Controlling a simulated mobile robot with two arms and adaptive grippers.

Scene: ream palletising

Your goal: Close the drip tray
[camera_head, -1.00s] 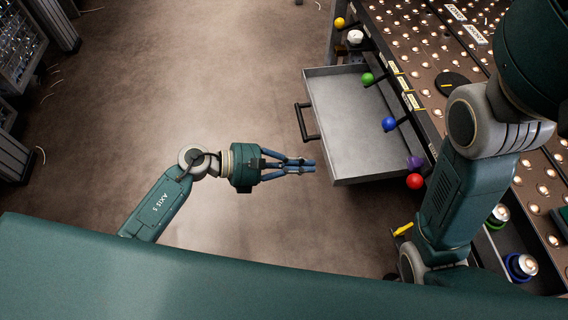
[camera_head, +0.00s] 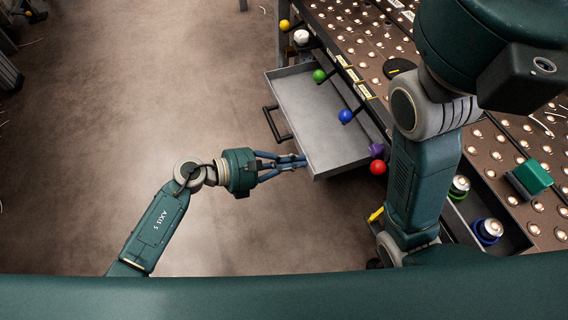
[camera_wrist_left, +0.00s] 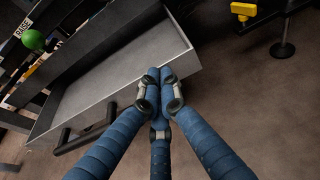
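The drip tray (camera_head: 318,112) is a grey metal drawer pulled out from the side of the table, empty, with a black bar handle (camera_head: 277,124) on its front. My left gripper (camera_head: 303,160) has its blue fingers together beside the near end of the tray's front, close to the handle. In the left wrist view the fingertips (camera_wrist_left: 160,78) overlap the tray's front wall (camera_wrist_left: 115,93); I cannot tell whether they touch it. Nothing shows between the fingers. My right arm hangs in front of the table, and its gripper is out of view.
The ball-studded table (camera_head: 470,120) fills the right side. Coloured knobs, including a blue one (camera_head: 345,116) and a red one (camera_head: 377,168), stick out above the tray. A bin with cans (camera_head: 488,230) lies at lower right. The floor (camera_head: 130,110) at left is clear.

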